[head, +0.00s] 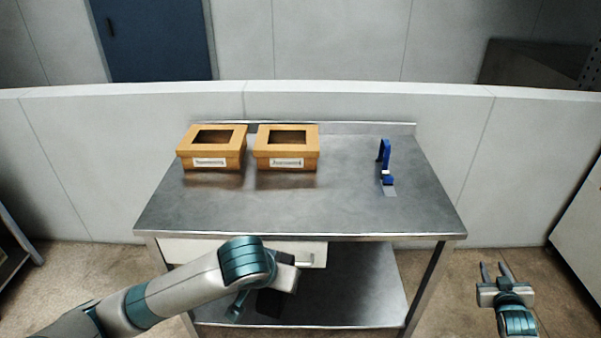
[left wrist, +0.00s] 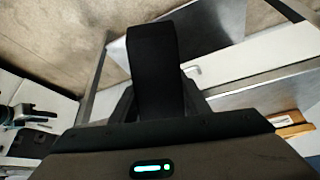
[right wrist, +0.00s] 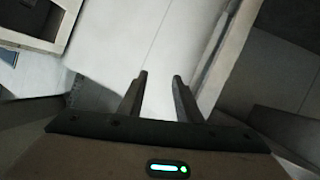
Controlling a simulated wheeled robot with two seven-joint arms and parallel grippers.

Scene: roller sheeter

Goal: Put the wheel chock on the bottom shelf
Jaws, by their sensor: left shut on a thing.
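The wheel chock appears as a black block with a rounded end (left wrist: 153,70) in the left wrist view, between the fingers of my left gripper (head: 284,278). That gripper is shut on it. In the head view the chock is a dark shape (head: 270,303) below the gripper, partly hidden by my left arm, over the left part of the bottom shelf. I cannot tell whether it touches the shelf. The bottom shelf (head: 360,285) is bare metal under the steel table (head: 300,210). My right gripper (head: 495,271) is open and empty, right of the table; its fingers also show in the right wrist view (right wrist: 160,77).
Two orange boxes (head: 182,155) (head: 288,149) with labels stand at the tabletop's back left. A blue tool (head: 386,152) is at the right. A white drawer (head: 215,250) hangs under the top, above the shelf's left side. The shelf's right part is clear.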

